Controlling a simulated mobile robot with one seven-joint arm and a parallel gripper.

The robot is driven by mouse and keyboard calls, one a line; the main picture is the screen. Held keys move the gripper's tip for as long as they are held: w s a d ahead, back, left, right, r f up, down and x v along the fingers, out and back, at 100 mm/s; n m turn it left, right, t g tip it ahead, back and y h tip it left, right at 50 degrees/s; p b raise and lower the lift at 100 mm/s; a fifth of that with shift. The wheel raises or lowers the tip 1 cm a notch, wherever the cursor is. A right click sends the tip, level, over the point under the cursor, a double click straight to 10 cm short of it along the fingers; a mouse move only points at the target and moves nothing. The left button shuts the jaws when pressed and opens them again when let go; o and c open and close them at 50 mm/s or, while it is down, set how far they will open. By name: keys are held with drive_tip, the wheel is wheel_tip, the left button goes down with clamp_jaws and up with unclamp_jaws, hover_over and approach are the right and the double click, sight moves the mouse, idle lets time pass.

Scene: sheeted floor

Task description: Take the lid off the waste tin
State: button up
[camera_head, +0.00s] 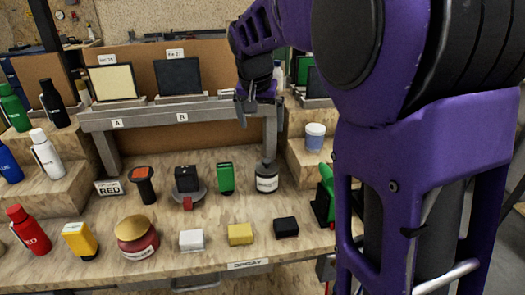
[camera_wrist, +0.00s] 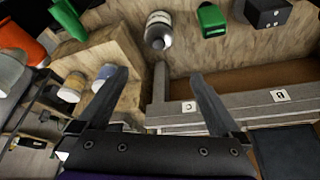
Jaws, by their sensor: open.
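A squat dark red tin (camera_head: 139,246) with a domed gold lid (camera_head: 132,227) stands near the front edge of the bench, left of centre in the head view. It looks like the waste tin, but its label is too small to read. The lid sits on it. The tin does not show in the wrist view. My gripper (camera_head: 245,105) is well above and behind the tin, in front of the raised shelf. In the wrist view my gripper (camera_wrist: 158,76) has its two fingers wide apart, with nothing between them.
A white block (camera_head: 191,240) and a yellow box (camera_head: 80,240) flank the tin. A torch-like black item (camera_head: 144,185) stands behind it. The raised shelf (camera_head: 150,115) crosses the back.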

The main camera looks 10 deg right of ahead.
sight(266, 161)
drive_tip(key=b+x, duration=0.1)
drive_tip(key=x, duration=1.6)
drive_tip(key=shift+s+d+f+b, duration=0.1)
drive_tip(key=shift+f+b, duration=0.3)
drive_tip(key=shift+c, duration=0.3)
drive_tip(key=c, duration=0.9)
